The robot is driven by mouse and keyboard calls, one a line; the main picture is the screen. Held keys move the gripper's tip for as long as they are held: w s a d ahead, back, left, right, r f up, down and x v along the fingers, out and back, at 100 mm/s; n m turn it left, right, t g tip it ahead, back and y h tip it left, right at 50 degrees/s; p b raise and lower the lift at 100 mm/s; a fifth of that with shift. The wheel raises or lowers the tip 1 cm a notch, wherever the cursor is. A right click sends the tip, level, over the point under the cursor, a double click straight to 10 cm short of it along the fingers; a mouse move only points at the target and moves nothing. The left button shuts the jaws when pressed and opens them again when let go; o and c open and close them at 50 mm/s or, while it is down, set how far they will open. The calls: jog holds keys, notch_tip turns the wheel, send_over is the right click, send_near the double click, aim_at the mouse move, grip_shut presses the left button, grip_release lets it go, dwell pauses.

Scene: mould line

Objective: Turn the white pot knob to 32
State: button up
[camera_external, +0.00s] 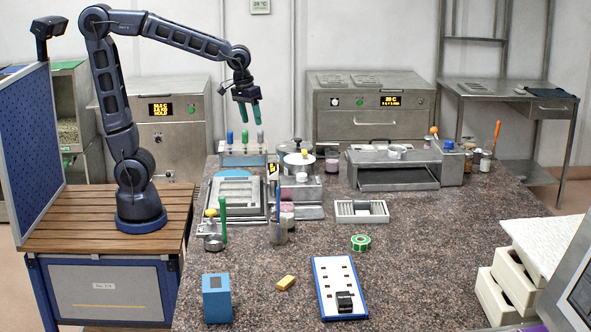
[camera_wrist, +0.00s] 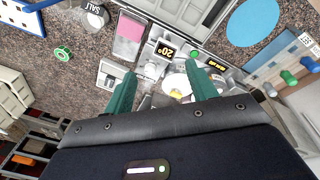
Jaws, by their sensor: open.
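In the wrist view, white round parts (camera_wrist: 178,84) show between and beyond my fingers, close to a small display reading 20° (camera_wrist: 165,50). I cannot tell which part is the white pot's knob, nor read its setting. My gripper (camera_external: 252,112) has green fingers, apart and empty, and hangs above the bench to the left of the pot. It also shows in the wrist view (camera_wrist: 160,70).
A rack of coloured-handled tools (camera_external: 243,158) stands below my gripper. A framed tray (camera_external: 236,202) lies left of the pot unit, and a steel cup (camera_external: 214,242) stands in front. A slotted white tray (camera_external: 361,211) and green tape roll (camera_external: 361,242) lie right. The front bench has free room.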

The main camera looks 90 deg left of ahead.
jog(key=w+f+n+g, duration=0.1)
jog(key=w+f+n, duration=0.25)
jog(key=w, duration=0.55)
jog(key=n+g, duration=0.2)
jog(key=n, duration=0.2)
send_near(302, 174)
jog(key=f, duration=0.6)
jog(key=s+f, duration=0.1)
jog(key=f, duration=0.2)
jog(key=shift+r, duration=0.1)
jog(key=shift+c, duration=0.3)
jog(key=c, duration=0.9)
